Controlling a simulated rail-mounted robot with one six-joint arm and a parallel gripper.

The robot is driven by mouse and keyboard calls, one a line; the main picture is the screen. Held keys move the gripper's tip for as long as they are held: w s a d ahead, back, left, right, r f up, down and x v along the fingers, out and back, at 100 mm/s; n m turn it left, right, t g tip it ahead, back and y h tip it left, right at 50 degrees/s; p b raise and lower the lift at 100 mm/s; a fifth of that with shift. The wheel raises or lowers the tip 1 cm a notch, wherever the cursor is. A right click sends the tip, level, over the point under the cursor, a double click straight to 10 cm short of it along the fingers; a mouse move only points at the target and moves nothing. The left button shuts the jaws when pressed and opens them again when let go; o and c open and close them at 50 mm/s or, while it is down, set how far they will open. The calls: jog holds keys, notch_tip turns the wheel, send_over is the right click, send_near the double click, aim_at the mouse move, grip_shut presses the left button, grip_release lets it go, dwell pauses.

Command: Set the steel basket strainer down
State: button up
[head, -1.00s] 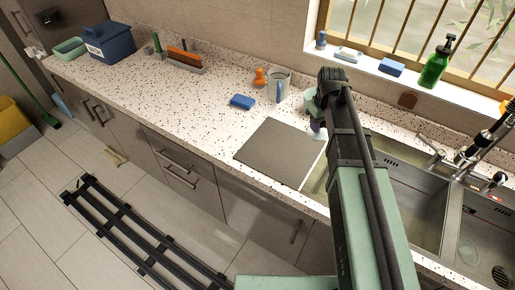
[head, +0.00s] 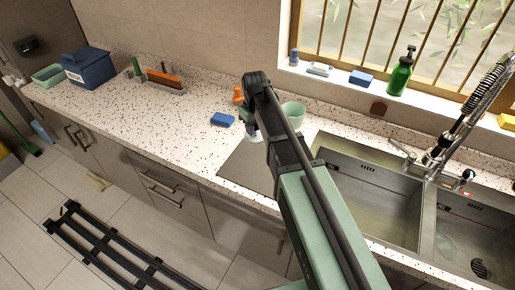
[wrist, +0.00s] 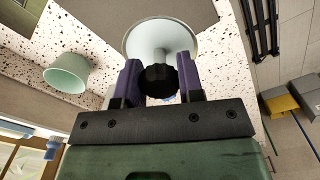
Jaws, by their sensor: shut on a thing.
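My gripper (wrist: 160,88) is shut on the dark knob of the steel basket strainer (wrist: 160,35). In the wrist view the strainer shows as a pale, flared round piece with a central stem between my purple fingers. In the head view my gripper (head: 250,124) hangs over the back part of the dark grey mat (head: 243,168) on the speckled counter. A pale bit of the strainer (head: 256,137) shows below it, partly hidden by my arm. I cannot tell whether it touches the mat.
A pale green cup (head: 293,113) stands right of my gripper. A blue sponge (head: 222,119) and an orange figure (head: 238,95) are to the left and behind. The double sink (head: 368,190) lies right. The counter (head: 150,115) further left is mostly clear.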

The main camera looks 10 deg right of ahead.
aim_at(255, 138)
notch_tip(255, 138, down, 19)
jog(key=b, duration=1.8)
jog(key=shift+f, duration=0.15)
jog(key=shift+f+b, duration=0.2)
jog(key=shift+b, duration=0.2)
jog(key=o, duration=0.9)
jog(key=shift+o, duration=0.2)
notch_tip(255, 138, up, 13)
jog(key=p, duration=1.2)
jog(key=shift+f+p, duration=0.1)
jog(key=shift+p, duration=0.3)
jog(key=s+m, duration=0.4)
jog(key=s, duration=1.6)
jog(key=shift+s+d+f, duration=0.2)
jog(key=shift+s+d, duration=0.15)
